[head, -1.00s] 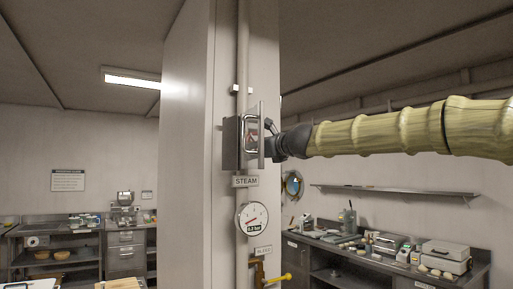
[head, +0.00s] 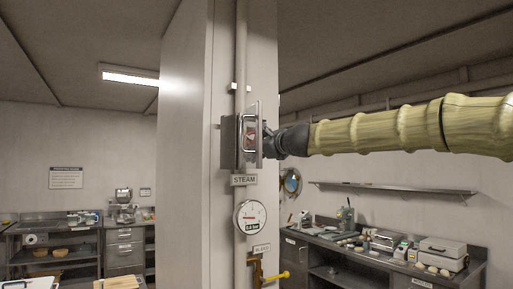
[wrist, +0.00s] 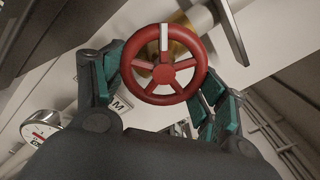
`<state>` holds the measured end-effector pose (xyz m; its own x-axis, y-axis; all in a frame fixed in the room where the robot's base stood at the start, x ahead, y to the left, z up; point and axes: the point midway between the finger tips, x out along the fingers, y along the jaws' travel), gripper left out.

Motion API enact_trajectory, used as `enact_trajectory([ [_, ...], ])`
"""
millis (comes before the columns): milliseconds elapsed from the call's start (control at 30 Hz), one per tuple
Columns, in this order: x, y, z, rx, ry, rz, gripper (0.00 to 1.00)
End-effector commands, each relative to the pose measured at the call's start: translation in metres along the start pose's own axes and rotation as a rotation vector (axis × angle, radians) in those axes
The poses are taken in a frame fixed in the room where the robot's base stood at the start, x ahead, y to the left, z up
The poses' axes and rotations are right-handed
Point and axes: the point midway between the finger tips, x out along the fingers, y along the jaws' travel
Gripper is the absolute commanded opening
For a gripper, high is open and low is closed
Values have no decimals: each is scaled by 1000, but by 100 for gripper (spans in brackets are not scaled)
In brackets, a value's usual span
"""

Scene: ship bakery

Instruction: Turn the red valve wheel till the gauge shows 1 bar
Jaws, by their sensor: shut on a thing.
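The red valve wheel (wrist: 190,56) fills the upper middle of the wrist view, with a white mark at its top. In the head view the wheel (head: 250,134) shows partly behind a metal guard (head: 229,142) on the column. My gripper (wrist: 164,88) is shut on the wheel, with a teal-padded finger on its left and right sides. In the head view my gripper (head: 268,143) reaches the wheel from the right. The round white gauge (head: 250,217) is below the STEAM label (head: 244,180). The gauge (wrist: 42,128) also shows in the wrist view.
A pale column (head: 183,150) carries a vertical pipe. A yellow-handled bleed valve (head: 274,277) sits below the gauge. Counters with bakery gear stand left (head: 60,223) and right (head: 345,240). A wall shelf (head: 400,188) runs at the right.

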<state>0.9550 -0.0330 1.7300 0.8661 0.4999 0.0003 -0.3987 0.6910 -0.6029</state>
Motion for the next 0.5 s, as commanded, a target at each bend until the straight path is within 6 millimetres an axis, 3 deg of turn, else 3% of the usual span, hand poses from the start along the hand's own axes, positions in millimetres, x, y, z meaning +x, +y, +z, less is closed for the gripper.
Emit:
enact_trajectory([
  [133, 0, 0, -1, 1, 1, 0, 48],
  [167, 0, 0, -1, 1, 1, 0, 75],
  [200, 0, 0, -1, 1, 1, 0, 81],
  [500, 0, 0, 0, 1, 0, 0, 81],
])
